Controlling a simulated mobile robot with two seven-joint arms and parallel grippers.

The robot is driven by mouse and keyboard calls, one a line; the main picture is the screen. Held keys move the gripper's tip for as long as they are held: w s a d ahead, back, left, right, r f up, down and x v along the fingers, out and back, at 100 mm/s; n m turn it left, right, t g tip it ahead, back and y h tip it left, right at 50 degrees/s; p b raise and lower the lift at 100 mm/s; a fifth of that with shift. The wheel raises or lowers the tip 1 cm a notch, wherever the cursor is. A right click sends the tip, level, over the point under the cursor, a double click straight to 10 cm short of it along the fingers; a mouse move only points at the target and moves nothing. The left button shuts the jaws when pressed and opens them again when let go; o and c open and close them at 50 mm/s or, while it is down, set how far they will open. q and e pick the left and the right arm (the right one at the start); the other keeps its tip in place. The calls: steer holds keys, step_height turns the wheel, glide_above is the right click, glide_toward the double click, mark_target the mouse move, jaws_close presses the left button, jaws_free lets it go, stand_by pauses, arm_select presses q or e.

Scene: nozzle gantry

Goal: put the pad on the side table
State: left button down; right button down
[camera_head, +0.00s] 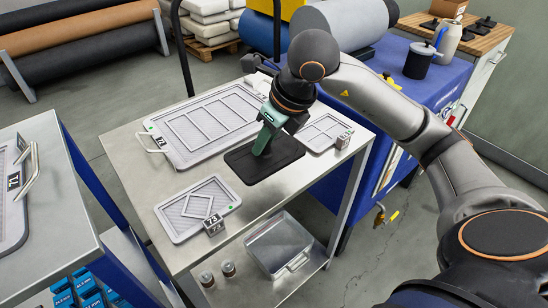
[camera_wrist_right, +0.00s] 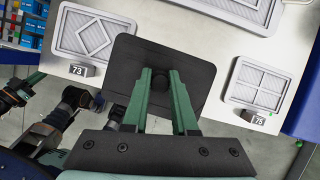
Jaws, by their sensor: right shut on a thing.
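The pad (camera_head: 278,165) is a flat black square with a small knob in its middle. My right gripper (camera_head: 262,146) is shut on that knob from above. In the right wrist view, the pad (camera_wrist_right: 195,75) lies beyond the green fingers of my right gripper (camera_wrist_right: 161,80). The pad is over the front middle of a metal table (camera_head: 150,190); I cannot tell whether it touches the top. What looks like my left gripper (camera_wrist_right: 34,79) shows small at the left of the right wrist view; its jaws are unclear.
A large tray (camera_head: 172,155), tray 73 (camera_head: 174,228) and a tray marked 75 (camera_wrist_right: 236,92) surround the pad closely. A wood-topped cabinet (camera_head: 472,40) at the back right bears more black pads (camera_head: 484,24). A blue cabinet (camera_head: 398,85) stands between. A metal bin (camera_head: 280,240) sits below.

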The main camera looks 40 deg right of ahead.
mark_target(280, 143)
steer(key=d+f, duration=0.1)
steer(key=w+d+f, duration=0.1)
steer(key=f, duration=0.1)
steer(key=d+f, duration=0.1)
steer(key=f, duration=0.1)
steer(key=shift+w+d+f, duration=0.25)
steer(key=shift+w+d, duration=0.05)
steer(key=shift+d, duration=0.1)
step_height(280, 143, down, 3)
steer(key=shift+d+f, duration=0.1)
steer(key=shift+f+b, duration=0.2)
steer(key=shift+b, duration=0.3)
steer(key=c, duration=0.7)
jaws_free()
steer(key=shift+r, duration=0.1)
